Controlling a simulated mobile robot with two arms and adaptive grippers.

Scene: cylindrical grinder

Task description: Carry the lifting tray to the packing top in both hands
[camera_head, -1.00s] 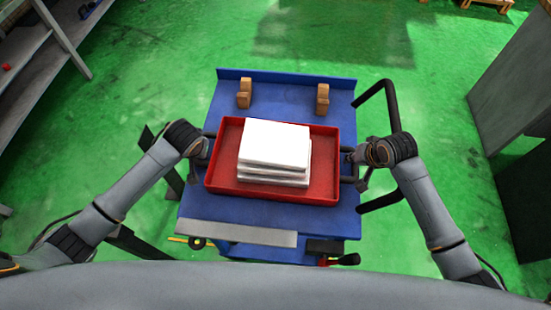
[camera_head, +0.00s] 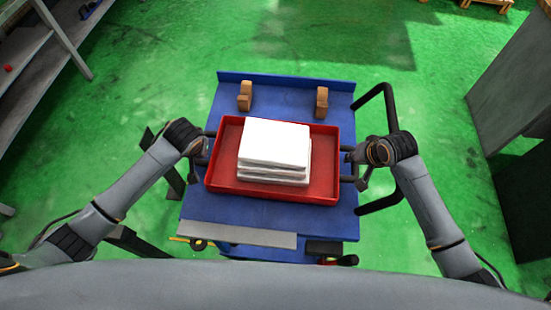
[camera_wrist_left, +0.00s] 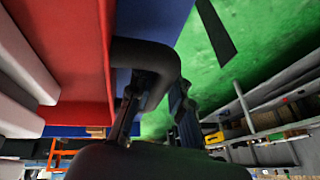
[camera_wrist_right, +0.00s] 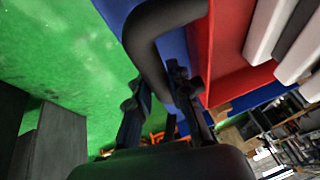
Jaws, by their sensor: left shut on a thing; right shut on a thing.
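The lifting tray (camera_head: 225,170) is red and shallow, with a dark handle at each short end, and holds a stack of white slabs (camera_head: 275,145). It is over the blue top (camera_head: 270,217) of a cart; whether it touches is hard to tell. My left gripper (camera_head: 203,148) is shut on the left handle, which fills the left wrist view (camera_wrist_left: 150,65). My right gripper (camera_head: 350,165) is shut on the right handle, seen in the right wrist view (camera_wrist_right: 150,45). The red tray wall shows beside the fingers in both wrist views.
Two brown blocks, left (camera_head: 245,96) and right (camera_head: 321,102), stand at the back of the blue top. A black push handle (camera_head: 390,105) is on its right. Grey shelving (camera_head: 45,60) stands far left, a grey cabinet (camera_head: 510,80) far right.

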